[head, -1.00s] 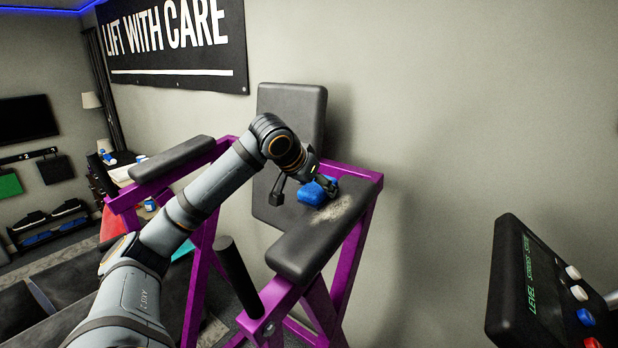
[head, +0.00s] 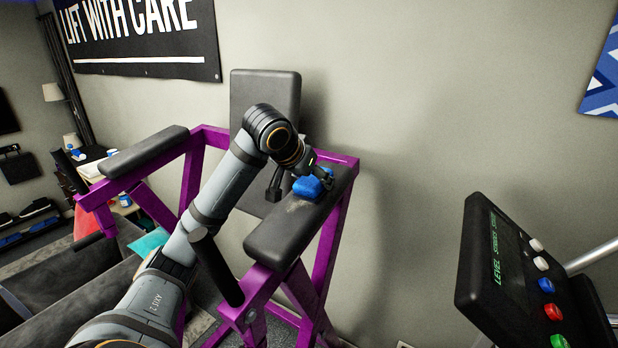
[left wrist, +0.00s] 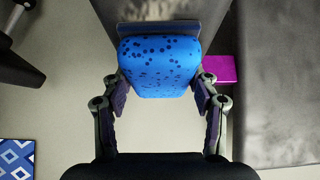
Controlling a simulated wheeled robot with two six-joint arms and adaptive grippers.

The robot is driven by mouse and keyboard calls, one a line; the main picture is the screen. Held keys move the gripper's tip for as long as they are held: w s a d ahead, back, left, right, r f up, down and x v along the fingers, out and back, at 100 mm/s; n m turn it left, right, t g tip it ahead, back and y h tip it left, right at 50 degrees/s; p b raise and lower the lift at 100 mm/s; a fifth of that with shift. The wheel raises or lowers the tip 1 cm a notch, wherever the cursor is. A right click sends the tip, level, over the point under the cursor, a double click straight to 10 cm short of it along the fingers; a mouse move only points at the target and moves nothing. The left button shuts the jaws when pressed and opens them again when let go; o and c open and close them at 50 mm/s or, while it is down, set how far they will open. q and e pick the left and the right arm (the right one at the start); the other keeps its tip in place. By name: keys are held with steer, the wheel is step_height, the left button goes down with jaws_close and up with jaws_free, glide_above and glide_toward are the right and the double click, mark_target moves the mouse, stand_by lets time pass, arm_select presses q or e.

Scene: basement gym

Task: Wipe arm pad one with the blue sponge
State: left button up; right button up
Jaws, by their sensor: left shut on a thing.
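The blue sponge (head: 308,187) is held in my left gripper (head: 301,181), which is shut on it. In the left wrist view the speckled sponge (left wrist: 158,65) sits between the two fingers of the gripper (left wrist: 160,92). The sponge appears to rest on the black arm pad (head: 285,235) on the right side of the purple-framed machine; exact contact is hard to tell. A faint pale, dusty patch (head: 297,207) shows on this pad beside the sponge. The far end of the pad is partly hidden by the gripper. My right gripper is not in view.
Another arm pad (head: 143,152) is on the machine's left side. A black backrest (head: 265,95) stands behind my wrist. A black handle (head: 216,266) rises from the purple frame (head: 335,240). A control console (head: 515,275) stands at the right. The wall side between is clear.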

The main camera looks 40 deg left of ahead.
arm_select(q)
steer(key=r, duration=0.3)
steer(key=s+r, duration=0.1)
steer(key=r, duration=0.1)
steer(key=shift+r, duration=0.4)
steer(key=shift+s+a, duration=0.1)
steer(key=shift+a, duration=0.05)
